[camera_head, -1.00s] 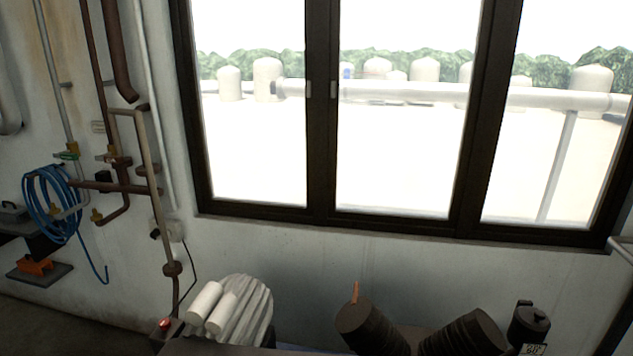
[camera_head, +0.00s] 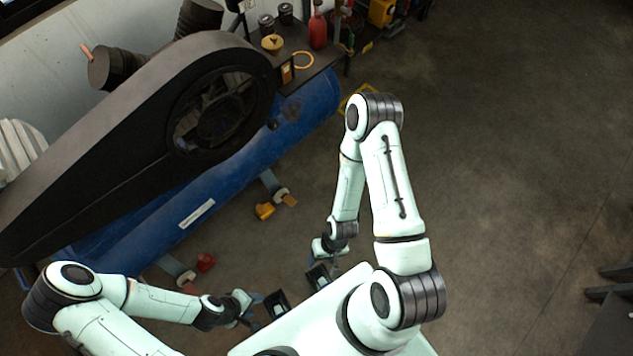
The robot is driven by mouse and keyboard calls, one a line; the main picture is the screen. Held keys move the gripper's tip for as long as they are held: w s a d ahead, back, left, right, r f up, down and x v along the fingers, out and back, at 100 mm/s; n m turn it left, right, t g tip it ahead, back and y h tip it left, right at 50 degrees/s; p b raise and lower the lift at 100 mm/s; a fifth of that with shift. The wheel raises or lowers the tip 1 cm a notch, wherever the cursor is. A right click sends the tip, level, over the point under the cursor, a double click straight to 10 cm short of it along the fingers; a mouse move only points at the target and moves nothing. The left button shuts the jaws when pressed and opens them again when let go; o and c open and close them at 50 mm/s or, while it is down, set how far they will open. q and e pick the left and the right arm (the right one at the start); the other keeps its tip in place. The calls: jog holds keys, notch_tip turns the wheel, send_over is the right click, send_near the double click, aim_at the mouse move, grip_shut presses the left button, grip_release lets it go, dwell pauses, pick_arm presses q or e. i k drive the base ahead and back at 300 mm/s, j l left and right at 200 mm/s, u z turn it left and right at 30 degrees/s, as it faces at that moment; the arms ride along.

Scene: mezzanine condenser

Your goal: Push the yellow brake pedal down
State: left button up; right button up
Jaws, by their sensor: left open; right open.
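A small yellow pedal (camera_head: 265,211) sits low beside a caster under the blue tank (camera_head: 322,95), in the middle of the head view. I take it for the brake pedal; whether it is up or down cannot be told. My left gripper (camera_head: 250,309) is open, below and slightly left of the pedal in the picture, apart from it. My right gripper (camera_head: 334,264) is open, below and to the right of the pedal, also apart from it. Neither gripper holds anything.
A big black belt guard (camera_head: 120,115) overhangs the tank. A red pedal-like part (camera_head: 205,262) sits by another caster to the left.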

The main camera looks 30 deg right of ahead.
aim_at(286, 198)
jog(key=k+z, duration=0.45)
jog(key=z, duration=0.2)
jog(key=i+l+z, duration=0.1)
jog(key=i+z, duration=0.2)
jog(key=i, duration=0.15)
jog(key=i+z, duration=0.35)
jog(key=i, duration=0.15)
